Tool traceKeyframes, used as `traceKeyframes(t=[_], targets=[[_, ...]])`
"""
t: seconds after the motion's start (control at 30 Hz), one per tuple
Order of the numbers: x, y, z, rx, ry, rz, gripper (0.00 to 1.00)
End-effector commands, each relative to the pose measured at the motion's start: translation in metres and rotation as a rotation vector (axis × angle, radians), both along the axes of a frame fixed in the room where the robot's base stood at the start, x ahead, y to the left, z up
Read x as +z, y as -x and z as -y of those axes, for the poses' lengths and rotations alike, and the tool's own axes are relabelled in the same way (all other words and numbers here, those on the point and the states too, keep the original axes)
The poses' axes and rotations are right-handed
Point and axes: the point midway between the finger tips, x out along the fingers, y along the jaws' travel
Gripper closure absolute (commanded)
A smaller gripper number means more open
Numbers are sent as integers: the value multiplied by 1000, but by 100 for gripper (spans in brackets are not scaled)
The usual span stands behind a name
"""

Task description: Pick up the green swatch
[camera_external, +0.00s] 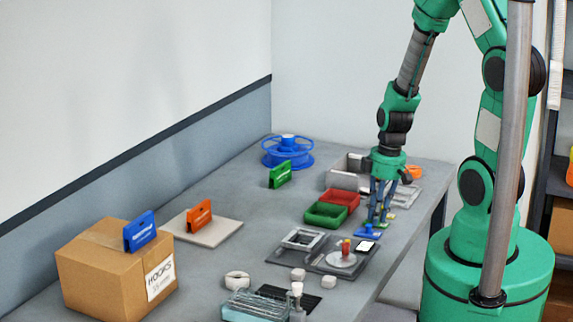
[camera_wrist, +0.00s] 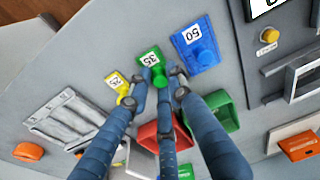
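The green swatch (camera_wrist: 149,58) is a small plate with a white label reading 35 and a green knob. In the wrist view it lies flat between the yellow swatch (camera_wrist: 117,81) and the larger blue swatch (camera_wrist: 194,46), which is labelled 50. My gripper (camera_wrist: 159,84) is over the green swatch, with its fingers spread around the knob and partly hiding it. I see no clear grip on the knob. In the external view my gripper (camera_external: 380,218) points down at the table's right side, just behind the blue swatch (camera_external: 367,232).
A red bin (camera_external: 341,196) and a green bin (camera_external: 326,214) stand close to the left of my gripper. A dark board (camera_external: 318,257) with a frame and round plate lies nearer the camera. A blue spool (camera_external: 287,151) stands at the back.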

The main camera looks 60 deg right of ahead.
Motion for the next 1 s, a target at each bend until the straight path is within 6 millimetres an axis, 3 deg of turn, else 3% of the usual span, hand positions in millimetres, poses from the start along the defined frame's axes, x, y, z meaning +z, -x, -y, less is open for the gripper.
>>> traceKeyframes(t=[0.47, 0.57, 1.0], targets=[[0, 0, 0, 0, 0, 0, 80], [0, 0, 0, 0, 0, 0, 100], [1, 0, 0, 0, 0, 0, 100]])
